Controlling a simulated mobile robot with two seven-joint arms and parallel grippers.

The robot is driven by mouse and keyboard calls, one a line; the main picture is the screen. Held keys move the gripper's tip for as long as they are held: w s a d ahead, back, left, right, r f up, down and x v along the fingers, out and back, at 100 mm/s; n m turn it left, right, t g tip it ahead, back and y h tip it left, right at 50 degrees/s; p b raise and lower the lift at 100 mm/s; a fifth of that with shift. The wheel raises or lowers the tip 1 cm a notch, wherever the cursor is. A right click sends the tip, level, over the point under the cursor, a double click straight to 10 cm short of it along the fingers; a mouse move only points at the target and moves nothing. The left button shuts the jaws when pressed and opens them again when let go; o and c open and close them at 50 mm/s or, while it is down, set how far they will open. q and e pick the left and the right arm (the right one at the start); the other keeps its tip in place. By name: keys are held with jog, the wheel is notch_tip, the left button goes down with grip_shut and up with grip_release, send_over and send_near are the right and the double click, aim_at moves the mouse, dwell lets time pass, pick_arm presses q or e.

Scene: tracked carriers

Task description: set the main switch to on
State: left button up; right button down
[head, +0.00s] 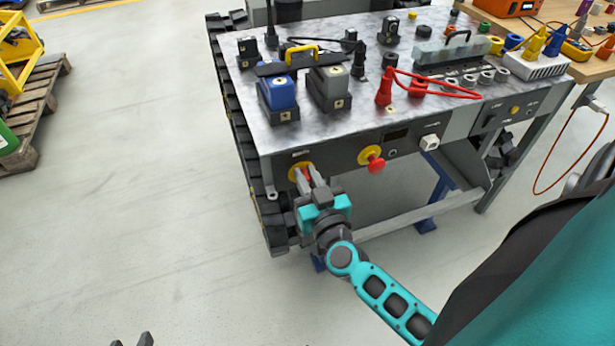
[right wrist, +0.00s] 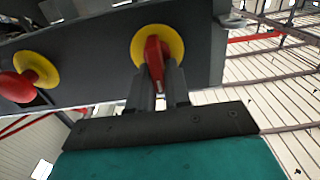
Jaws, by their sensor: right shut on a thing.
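The main switch is a red handle on a yellow disc (head: 294,172) at the left end of the carrier's front panel. My right gripper (head: 308,178) reaches it from the front and is shut on the red handle. In the right wrist view the red handle (right wrist: 154,58) stands between the two fingers, close to upright in the picture, with the yellow disc behind it. The fingers partly hide the handle. The on and off marks cannot be read. My left gripper (head: 132,341) shows only its two fingertips at the bottom edge, apart and empty, away from the carrier.
A red mushroom button on a yellow disc (head: 372,158) sits right of the switch; it also shows in the right wrist view (right wrist: 20,86). The carrier top (head: 350,115) holds blue and grey blocks, a red cable and connectors. A workbench (head: 580,70) stands at right.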

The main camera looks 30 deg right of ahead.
pick_arm(q)
jog(key=shift+w+r, duration=0.1)
jog(key=shift+r, duration=0.1)
pick_arm(e)
jog(key=shift+d+m+p, duration=0.15)
jog(key=shift+m+p, duration=0.25)
jog(key=shift+m, duration=0.4)
jog(key=shift+d+m, duration=0.1)
jog(key=shift+m, duration=0.7)
pick_arm(q)
jog(key=shift+w+r, duration=0.1)
jog(key=shift+r, duration=0.05)
pick_arm(e)
jog(key=m, duration=0.4)
jog(key=f+m, duration=0.1)
jog(key=m, duration=0.4)
jog(key=d+m, duration=0.1)
jog(key=m, duration=0.4)
jog(key=shift+s+d+f, duration=0.1)
jog(key=shift+s+f, duration=0.15)
jog(key=shift+f, duration=0.15)
jog(key=shift+m, duration=0.4)
pick_arm(q)
jog(key=shift+s+d+f, duration=0.1)
jog(key=shift+s+f, duration=0.1)
pick_arm(e)
jog(key=c, duration=1.2)
grip_release()
